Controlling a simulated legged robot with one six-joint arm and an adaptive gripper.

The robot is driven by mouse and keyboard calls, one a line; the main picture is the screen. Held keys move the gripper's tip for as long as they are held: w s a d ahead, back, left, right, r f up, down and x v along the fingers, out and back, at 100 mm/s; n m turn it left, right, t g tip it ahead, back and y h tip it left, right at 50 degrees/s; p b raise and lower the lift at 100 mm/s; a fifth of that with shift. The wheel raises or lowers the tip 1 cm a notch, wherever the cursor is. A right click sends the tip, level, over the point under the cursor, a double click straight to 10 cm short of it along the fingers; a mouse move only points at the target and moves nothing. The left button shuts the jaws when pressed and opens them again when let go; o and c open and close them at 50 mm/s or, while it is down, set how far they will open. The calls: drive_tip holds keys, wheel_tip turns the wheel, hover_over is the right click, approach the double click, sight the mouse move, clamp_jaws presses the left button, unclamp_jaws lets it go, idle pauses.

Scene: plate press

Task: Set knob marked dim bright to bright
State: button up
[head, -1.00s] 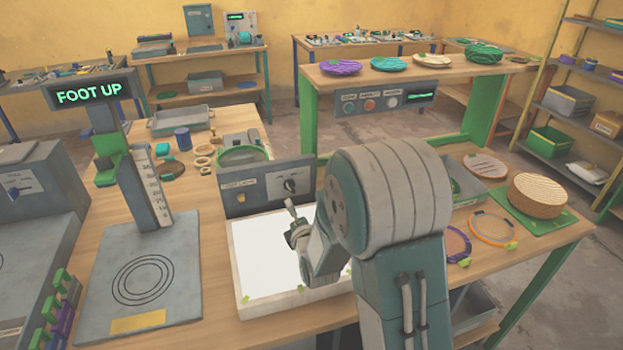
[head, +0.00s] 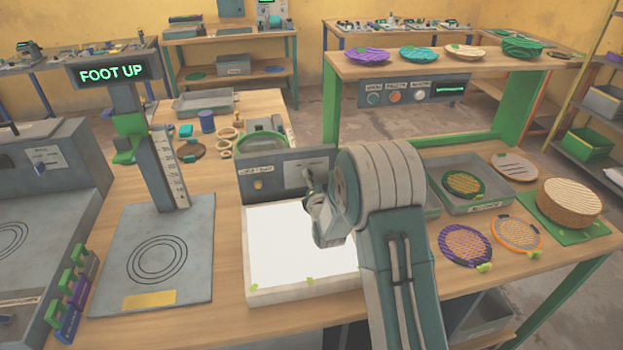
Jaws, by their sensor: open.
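A grey control panel (head: 278,186) stands at the back edge of a white lit panel (head: 285,245) on the bench. The panel has a white label and a small light-coloured button (head: 258,184) at its left, and a pale plate at its right. The black knob with a pointer seen earlier at its right is now covered by my gripper (head: 308,180). My gripper is open, in front of the panel's right part. I cannot tell whether its fingers touch the knob or stand around it. The dim and bright marks are too small to read.
A gauge post with a "FOOT UP" display (head: 112,74) stands at left. A grey tray (head: 480,202) holding a round plate, and netted discs (head: 466,245), lie at right. A green ring-shaped item (head: 262,145) is behind the panel.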

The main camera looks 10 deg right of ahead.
drive_tip(key=shift+w+a, duration=0.25)
drive_tip(key=shift+w, duration=0.15)
drive_tip(key=shift+w+a, duration=0.15)
drive_tip(key=shift+a, duration=0.25)
drive_tip(key=shift+d, duration=0.35)
drive_tip(key=c, duration=1.1)
drive_tip(key=shift+c, duration=0.2)
